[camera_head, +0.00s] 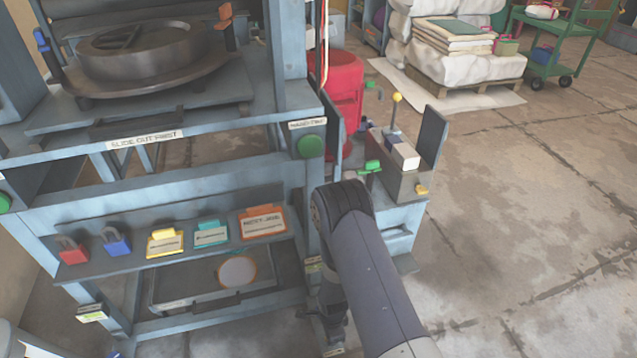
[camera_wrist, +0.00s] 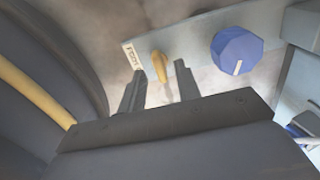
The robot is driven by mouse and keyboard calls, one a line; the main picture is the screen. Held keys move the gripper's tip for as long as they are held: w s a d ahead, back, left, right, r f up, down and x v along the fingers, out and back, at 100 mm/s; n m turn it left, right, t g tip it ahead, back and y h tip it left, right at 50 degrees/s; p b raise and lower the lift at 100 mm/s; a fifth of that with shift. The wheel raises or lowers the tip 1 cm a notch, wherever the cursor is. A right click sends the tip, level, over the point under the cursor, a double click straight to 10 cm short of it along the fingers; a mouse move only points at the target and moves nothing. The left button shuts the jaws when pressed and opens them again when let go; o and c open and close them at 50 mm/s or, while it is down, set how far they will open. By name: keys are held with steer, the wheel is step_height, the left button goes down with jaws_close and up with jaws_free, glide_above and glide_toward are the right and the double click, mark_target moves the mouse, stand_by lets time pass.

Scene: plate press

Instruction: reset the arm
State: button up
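My gripper (camera_wrist: 158,82) shows in the wrist view with its two dark fingers apart and nothing visibly held between them. A small yellow lever or tab (camera_wrist: 160,67) shows beyond the fingertips, between them in the picture; I cannot tell whether they touch it. It sits on a pale grey-blue panel (camera_wrist: 203,48). In the camera_head view my arm reaches down in front of the press's right side, and my gripper cannot be made out there.
A blue knob (camera_wrist: 237,53) and a small label (camera_wrist: 131,56) are on the panel. The press frame (camera_head: 190,195) stands left of my arm, with a green button (camera_head: 310,146). A side box (camera_head: 400,180) with a yellow-knobbed lever (camera_head: 397,98) stands behind my arm. Floor at right is clear.

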steer(key=shift+f, duration=0.95)
steer(key=shift+r, duration=0.15)
steer(key=shift+r, duration=0.15)
